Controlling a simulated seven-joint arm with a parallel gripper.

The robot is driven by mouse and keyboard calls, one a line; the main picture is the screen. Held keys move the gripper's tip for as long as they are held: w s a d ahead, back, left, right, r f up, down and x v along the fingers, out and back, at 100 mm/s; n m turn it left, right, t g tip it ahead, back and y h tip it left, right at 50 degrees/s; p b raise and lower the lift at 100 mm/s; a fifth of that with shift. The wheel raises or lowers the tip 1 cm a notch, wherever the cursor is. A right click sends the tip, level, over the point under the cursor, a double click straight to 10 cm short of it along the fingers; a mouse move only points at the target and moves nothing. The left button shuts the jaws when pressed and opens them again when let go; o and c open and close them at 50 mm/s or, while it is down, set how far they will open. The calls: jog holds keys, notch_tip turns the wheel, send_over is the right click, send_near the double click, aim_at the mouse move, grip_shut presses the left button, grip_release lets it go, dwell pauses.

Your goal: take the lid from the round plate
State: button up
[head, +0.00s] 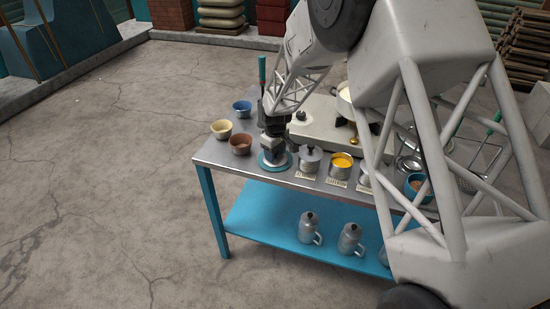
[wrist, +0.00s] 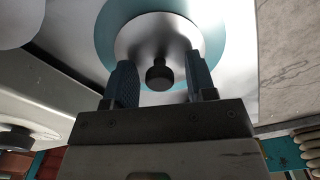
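The round plate (head: 264,165) has a teal rim and lies at the front of the metal table. In the wrist view its teal ring (wrist: 107,35) surrounds a shiny silver lid (wrist: 150,28) with a dark round knob (wrist: 159,74). My gripper (wrist: 161,63) is over the lid with its two fingers apart, one on each side of the knob, with gaps on both sides. In the head view my gripper (head: 275,152) points down just above the plate and hides most of the lid.
Blue (head: 242,108), yellow (head: 221,129) and brown (head: 240,145) bowls stand left of my gripper. A lidded grey pot (head: 310,160) and a container of yellow content (head: 341,162) stand close on the right. A stove (head: 318,125) is behind. Metal jugs (head: 309,228) stand on the lower shelf.

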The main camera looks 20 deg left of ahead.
jog(key=c, duration=0.8)
jog(key=shift+r, duration=0.15)
jog(key=shift+r, duration=0.5)
jog(key=shift+s+d+r, duration=0.1)
jog(key=shift+s+r, duration=0.05)
jog(key=shift+r, duration=0.45)
jog(key=shift+s+d+r, duration=0.1)
jog(key=shift+s+r, duration=0.05)
jog(key=shift+r, duration=0.4)
jog(key=s+d, duration=0.2)
jog(key=s, duration=0.2)
jog(key=s+d+r, duration=0.1)
jog(key=s+d, duration=0.2)
jog(key=s, duration=0.1)
jog(key=s+d, duration=0.3)
jog(key=s, duration=0.2)
jog(key=shift+r, duration=0.2)
jog(key=shift+w+d, duration=0.1)
